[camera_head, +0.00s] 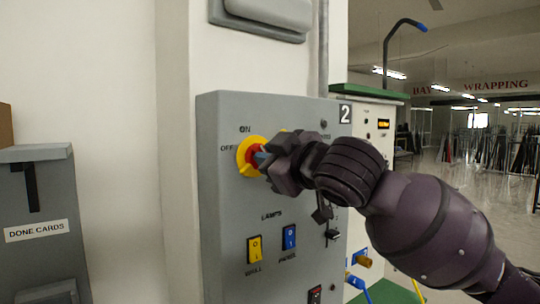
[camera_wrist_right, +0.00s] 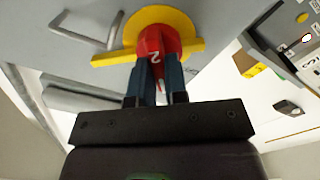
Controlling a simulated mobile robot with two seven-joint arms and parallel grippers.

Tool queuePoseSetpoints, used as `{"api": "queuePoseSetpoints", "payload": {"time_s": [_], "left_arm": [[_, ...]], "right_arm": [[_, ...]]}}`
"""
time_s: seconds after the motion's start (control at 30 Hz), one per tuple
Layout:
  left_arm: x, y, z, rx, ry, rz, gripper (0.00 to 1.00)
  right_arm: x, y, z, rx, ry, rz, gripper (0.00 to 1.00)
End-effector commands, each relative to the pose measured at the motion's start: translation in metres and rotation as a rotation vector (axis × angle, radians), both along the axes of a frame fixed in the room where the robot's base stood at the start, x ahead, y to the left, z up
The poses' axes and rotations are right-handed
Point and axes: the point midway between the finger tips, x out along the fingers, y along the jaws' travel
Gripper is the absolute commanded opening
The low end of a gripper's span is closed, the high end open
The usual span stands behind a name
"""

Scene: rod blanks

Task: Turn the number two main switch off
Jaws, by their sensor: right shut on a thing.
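The main switch is a red knob on a round yellow plate (camera_head: 246,157), set in the upper left of a grey panel (camera_head: 222,200). The labels ON and OFF stand around it. In the right wrist view the red knob (camera_wrist_right: 152,42) bears a white 2, and the yellow plate (camera_wrist_right: 168,17) shows behind it. My right gripper (camera_head: 262,160) is shut on the red knob; its two blue fingers (camera_wrist_right: 158,75) lie on either side of it. In the head view my gripper hides part of the knob. My left gripper is not in view.
Below are a yellow lamp switch (camera_head: 254,249) and a blue lamp switch (camera_head: 289,237), with smaller switches to the right. A grey DONE CARDS box (camera_head: 40,215) stands at the left.

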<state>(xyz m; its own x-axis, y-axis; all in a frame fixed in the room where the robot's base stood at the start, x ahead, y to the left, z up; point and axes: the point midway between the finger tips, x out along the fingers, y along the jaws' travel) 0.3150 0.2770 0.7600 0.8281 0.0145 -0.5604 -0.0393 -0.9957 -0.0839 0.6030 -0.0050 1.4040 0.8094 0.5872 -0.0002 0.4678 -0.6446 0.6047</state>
Motion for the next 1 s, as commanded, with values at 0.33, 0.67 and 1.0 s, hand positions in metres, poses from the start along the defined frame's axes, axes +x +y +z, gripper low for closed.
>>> {"api": "queuePoseSetpoints", "payload": {"time_s": [0.33,0.67,1.0], "left_arm": [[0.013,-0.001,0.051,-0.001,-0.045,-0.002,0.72],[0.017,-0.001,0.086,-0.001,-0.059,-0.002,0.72],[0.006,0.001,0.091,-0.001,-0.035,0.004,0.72]], "right_arm": [[-0.002,0.0,0.006,-0.165,-0.119,0.001,0.0],[-0.001,0.001,0.002,-0.416,-0.3,0.002,0.0],[-0.002,0.002,-0.002,-0.63,-0.455,0.002,0.0]]}}
